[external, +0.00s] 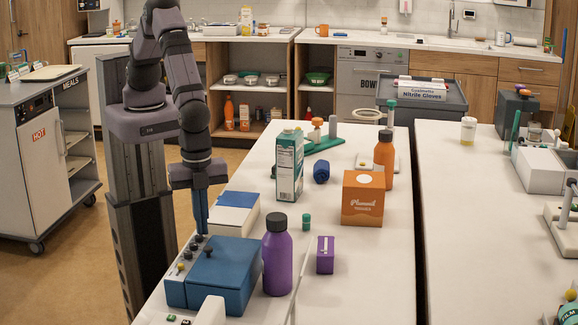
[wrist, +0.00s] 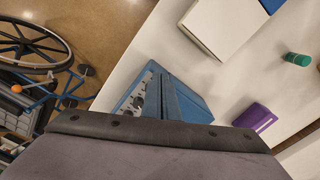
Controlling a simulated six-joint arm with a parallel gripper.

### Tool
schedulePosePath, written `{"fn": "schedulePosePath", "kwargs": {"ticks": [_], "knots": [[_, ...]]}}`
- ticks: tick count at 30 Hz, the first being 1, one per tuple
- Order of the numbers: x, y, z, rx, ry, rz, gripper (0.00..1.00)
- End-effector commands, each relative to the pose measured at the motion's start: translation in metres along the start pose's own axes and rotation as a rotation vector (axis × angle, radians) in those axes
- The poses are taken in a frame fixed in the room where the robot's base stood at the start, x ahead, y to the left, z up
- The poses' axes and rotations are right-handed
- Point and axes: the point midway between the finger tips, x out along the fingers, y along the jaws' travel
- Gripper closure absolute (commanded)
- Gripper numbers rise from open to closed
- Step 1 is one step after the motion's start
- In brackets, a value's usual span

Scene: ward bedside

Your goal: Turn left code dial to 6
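A blue lockbox (external: 222,268) stands at the near left of the white table. A panel with several small dark dials (external: 187,255) and a yellow spot runs along its left side. Which one is the left code dial, and what number it shows, is too small to tell. My gripper (external: 200,231) points down just above the far end of this panel. In the wrist view, the gripper (wrist: 160,78) overlaps the blue box (wrist: 190,100) and hides part of the dial panel (wrist: 135,101). Its blue fingers look close together; contact with a dial cannot be made out.
A white and blue box (external: 233,221) lies just behind the lockbox. A purple bottle (external: 277,262) and a purple box (external: 325,255) stand to its right. A milk carton (external: 289,168) and an orange box (external: 362,200) stand farther back. A wheelchair (wrist: 35,50) shows beside the table.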

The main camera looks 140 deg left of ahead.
Motion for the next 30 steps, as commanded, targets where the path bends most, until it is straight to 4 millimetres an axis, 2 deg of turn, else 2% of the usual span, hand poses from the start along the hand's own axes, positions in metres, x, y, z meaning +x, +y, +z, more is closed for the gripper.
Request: {"fn": "schedulePosePath", "kwargs": {"ticks": [8,24,30], "knots": [[-0.003,-0.001,0.003,0.000,-0.004,0.000,1.00],[-0.055,0.000,0.004,0.000,-0.009,0.001,1.00],[-0.060,0.000,0.004,0.000,-0.009,0.001,1.00]]}}
